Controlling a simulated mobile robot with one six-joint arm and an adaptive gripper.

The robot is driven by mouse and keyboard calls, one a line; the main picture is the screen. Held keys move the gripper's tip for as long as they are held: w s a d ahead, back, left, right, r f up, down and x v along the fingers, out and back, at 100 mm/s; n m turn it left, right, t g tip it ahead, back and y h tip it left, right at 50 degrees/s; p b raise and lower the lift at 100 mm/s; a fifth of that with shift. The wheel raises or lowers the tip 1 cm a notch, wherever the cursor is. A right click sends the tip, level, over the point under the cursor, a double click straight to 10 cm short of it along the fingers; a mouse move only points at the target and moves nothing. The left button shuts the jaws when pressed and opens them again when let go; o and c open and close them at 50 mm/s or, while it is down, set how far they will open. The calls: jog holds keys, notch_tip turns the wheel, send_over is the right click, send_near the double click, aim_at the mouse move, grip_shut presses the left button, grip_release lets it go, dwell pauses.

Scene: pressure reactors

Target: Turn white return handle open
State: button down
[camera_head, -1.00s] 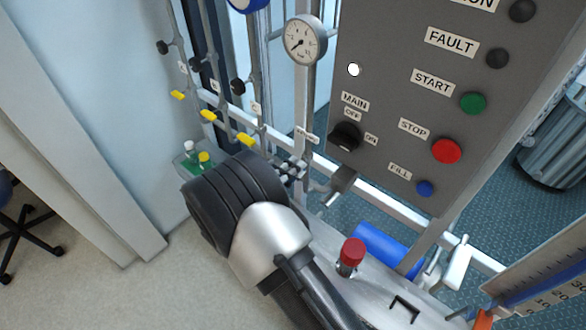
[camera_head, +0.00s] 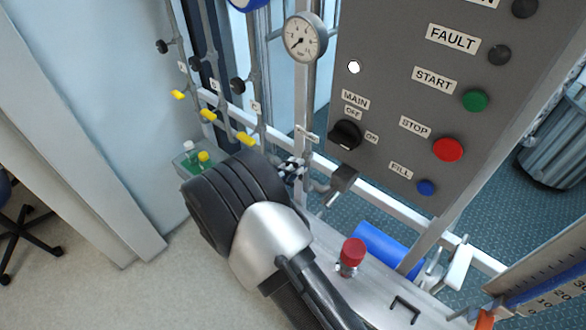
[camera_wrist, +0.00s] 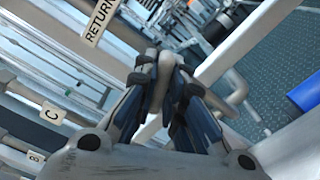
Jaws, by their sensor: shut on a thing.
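The RETURN label (camera_wrist: 101,20) shows at the upper left of the wrist view. It is small and hard to read on the upright pipe in the head view (camera_head: 306,134). My gripper (camera_wrist: 161,72) is shut on the pale return handle (camera_wrist: 151,126), a strip of which shows between the dark fingers. The fingers hide most of the handle, so its exact angle is unclear. In the head view my gripper (camera_head: 292,169) is at the foot of the upright pipe, partly behind my dark wrist.
A grey control panel (camera_head: 405,125) with buttons stands to the right. A red knob (camera_head: 352,252) and a blue cylinder (camera_head: 388,249) are close to my arm. A gauge (camera_head: 304,37) is above. Yellow handles (camera_head: 208,115) are at the left. Open floor lies at lower left.

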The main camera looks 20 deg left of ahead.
jog(key=n, duration=0.6)
jog(key=shift+n+p, duration=0.3)
jog(key=shift+p, duration=0.05)
jog(key=n+p, duration=0.1)
jog(key=n, duration=0.5)
jog(key=shift+n, duration=0.3)
jog(key=c, duration=1.7)
grip_release()
jog(key=shift+o, duration=0.2)
jog(key=v, duration=1.2)
